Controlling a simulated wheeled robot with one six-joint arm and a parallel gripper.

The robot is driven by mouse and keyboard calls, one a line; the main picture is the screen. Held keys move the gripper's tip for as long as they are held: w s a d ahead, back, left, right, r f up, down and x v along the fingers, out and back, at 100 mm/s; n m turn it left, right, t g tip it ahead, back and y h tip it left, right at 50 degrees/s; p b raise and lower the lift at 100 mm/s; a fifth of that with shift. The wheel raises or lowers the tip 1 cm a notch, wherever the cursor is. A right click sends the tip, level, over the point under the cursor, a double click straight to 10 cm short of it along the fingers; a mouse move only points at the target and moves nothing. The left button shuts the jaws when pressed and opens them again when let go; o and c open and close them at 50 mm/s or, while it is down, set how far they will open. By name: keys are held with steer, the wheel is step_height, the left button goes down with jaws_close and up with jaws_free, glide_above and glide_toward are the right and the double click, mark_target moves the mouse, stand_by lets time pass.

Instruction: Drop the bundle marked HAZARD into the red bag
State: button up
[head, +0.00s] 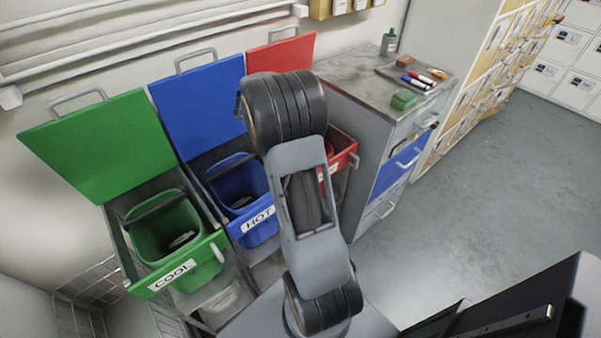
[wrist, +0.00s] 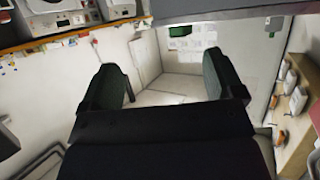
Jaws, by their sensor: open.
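In the head view, a red bag or bin (head: 345,150) with its red lid (head: 283,55) raised stands at the right of a row. My arm covers much of it, and its front label is mostly hidden. No bundle marked HAZARD can be made out in either view. My gripper (wrist: 165,90) shows in the wrist view with its two dark green fingers apart and nothing between them. The gripper is not seen in the head view, where my arm rises in the middle.
A green bin marked COOL (head: 165,240) and a blue bin marked HOT (head: 240,190) stand left of the red one, lids raised. A grey drawer cabinet (head: 375,130) with small items on top stands to the right. Open floor (head: 480,180) lies beyond it.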

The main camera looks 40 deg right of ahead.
steer(key=shift+s+a+r, duration=0.3)
steer(key=shift+s+a, duration=0.15)
steer(key=shift+s, duration=0.1)
steer(key=shift+s+a+r, duration=0.3)
steer(key=shift+s+a, duration=0.15)
steer(key=shift+s, duration=0.1)
